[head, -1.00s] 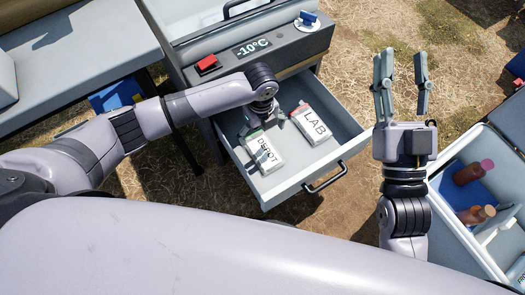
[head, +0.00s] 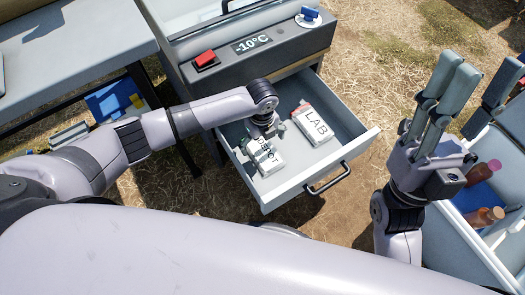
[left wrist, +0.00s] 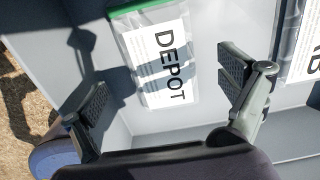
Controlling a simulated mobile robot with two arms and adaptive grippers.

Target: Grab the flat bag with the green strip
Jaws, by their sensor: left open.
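The flat DEPOT bag (head: 268,160) lies in the open drawer, partly hidden by my left gripper. In the left wrist view the same bag (left wrist: 158,60) shows a green strip along its top edge and a white label. My left gripper (head: 262,142) is above this bag, pointing down, with its jaws open. In the wrist view its two fingers (left wrist: 165,98) are spread on either side of the bag's lower part, with nothing between them gripped; the exact height gap cannot be told. My right gripper (head: 478,80) is open and empty at the right, fingers up.
A flat LAB bag (head: 316,127) with a red strip lies to the right in the drawer (head: 350,145). The drawer walls surround both bags. A cooler with brown bottles (head: 483,216) stands at the right. A grey table (head: 75,55) is at the left.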

